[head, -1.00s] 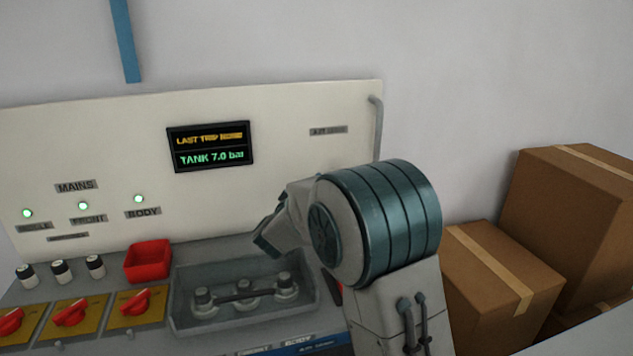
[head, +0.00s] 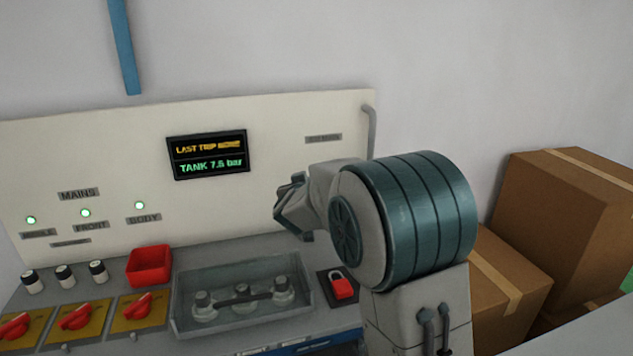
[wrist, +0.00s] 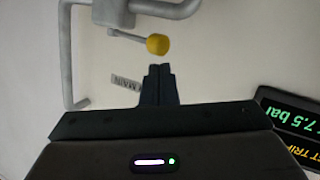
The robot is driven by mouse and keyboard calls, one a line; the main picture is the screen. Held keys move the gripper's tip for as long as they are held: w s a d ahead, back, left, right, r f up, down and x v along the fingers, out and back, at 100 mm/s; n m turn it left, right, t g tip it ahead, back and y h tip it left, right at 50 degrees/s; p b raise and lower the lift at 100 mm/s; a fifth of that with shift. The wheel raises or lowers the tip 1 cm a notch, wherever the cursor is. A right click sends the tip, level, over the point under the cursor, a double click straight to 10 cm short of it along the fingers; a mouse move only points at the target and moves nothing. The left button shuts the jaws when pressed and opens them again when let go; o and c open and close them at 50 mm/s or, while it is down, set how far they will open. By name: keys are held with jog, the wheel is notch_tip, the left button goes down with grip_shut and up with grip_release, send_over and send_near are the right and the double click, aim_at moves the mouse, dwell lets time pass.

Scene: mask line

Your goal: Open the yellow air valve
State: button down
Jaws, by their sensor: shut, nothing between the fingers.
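The yellow valve knob (wrist: 158,44) sits at the end of a short grey lever (wrist: 126,36) in the wrist view. The lever comes off a grey pipe (wrist: 67,55) on the pale panel. My gripper (wrist: 160,68) is shut and empty, with its fingertips just below the knob in that view. A small gap seems to lie between them; contact is hard to tell. In the head view my arm hides the knob and lever, and my fingers cannot be made out. Part of the pipe (head: 371,125) shows there at the panel's right edge.
A display (head: 208,155) reads TANK 7.5 bar. On the console are red rotary switches (head: 76,317), a red bin (head: 149,265), a grey tray (head: 175,318) with a clear-looking cover and a red padlock (head: 342,288). Cardboard boxes (head: 566,225) stand at the right.

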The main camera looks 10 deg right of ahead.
jog(key=s+d+r+m+g+y+p, duration=0.3)
jog(key=s+r+m+g, duration=0.15)
jog(key=m, duration=0.35)
jog(key=s+d+r+m+g+y+p, duration=0.3)
jog(key=s+m, duration=0.3)
jog(key=m, duration=0.1)
jog(key=w+a+r+p+x, duration=0.1)
jog(key=w+r+x, duration=0.1)
jog(key=x, duration=1.1)
jog(key=shift+f, duration=0.15)
jog(key=shift+w, duration=0.1)
